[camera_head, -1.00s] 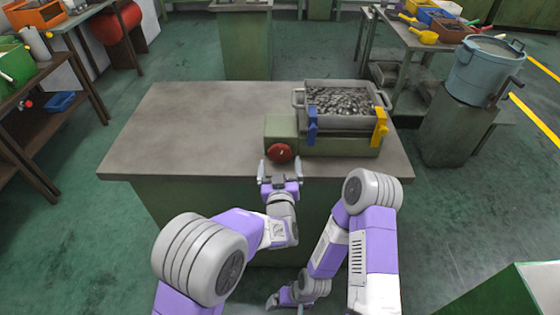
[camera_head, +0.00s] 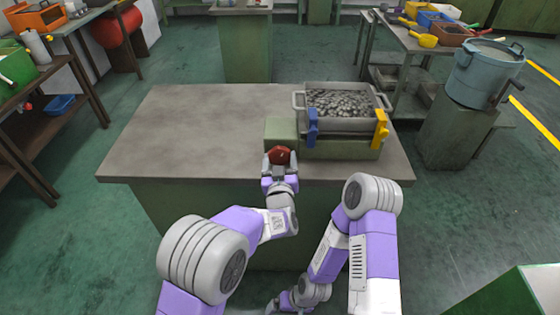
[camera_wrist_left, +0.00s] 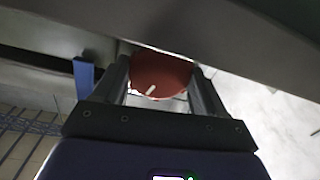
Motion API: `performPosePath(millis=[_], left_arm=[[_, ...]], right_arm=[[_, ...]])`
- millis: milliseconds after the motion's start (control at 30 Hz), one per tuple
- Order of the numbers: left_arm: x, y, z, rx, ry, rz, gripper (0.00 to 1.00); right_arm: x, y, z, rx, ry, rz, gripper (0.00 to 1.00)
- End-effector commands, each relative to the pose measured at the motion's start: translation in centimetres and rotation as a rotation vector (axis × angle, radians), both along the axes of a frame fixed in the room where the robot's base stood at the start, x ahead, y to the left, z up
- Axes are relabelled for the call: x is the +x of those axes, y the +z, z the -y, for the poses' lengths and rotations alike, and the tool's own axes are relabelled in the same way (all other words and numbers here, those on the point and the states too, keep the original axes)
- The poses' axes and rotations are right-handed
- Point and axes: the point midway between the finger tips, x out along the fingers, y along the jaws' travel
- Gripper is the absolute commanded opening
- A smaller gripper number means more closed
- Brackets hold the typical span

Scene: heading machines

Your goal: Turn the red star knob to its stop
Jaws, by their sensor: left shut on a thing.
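The red star knob (camera_head: 280,155) is on the front of the green machine block (camera_head: 282,129), near the front edge of the grey table. My left gripper (camera_head: 280,160) is shut on the knob, with one finger on each side of it. In the left wrist view the red knob (camera_wrist_left: 160,75) sits between the two dark fingers (camera_wrist_left: 163,88), and a short pale mark shows on its face. My right arm (camera_head: 345,235) is folded low in front of the table; its gripper (camera_head: 298,302) is at the bottom edge, partly cut off.
A grey bin of metal parts (camera_head: 343,125) stands on the machine, with a blue clamp (camera_head: 313,127) and a yellow clamp (camera_head: 381,129) at its front. The grey tabletop (camera_head: 190,130) left of the machine is clear. A blue-grey pot (camera_head: 484,75) stands on a green stand at right.

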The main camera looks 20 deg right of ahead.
Motion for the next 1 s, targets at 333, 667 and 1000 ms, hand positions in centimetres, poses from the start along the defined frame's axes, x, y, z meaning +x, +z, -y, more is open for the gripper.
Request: performPosePath(millis=[333,667,1000], left_arm=[[0.0,0.0,0.0,0.067,0.0,0.019,0.41],[0.0,0.0,0.0,0.289,0.0,0.082,0.41],[0.0,0.0,-0.1,0.502,-0.001,0.144,0.41]], right_arm=[[0.0,0.3,0.0,0.0,0.0,0.0,0.97],[0.0,1.1,0.0,0.0,0.0,0.0,0.97],[0.0,1.8,0.0,0.0,0.0,0.0,0.97]])
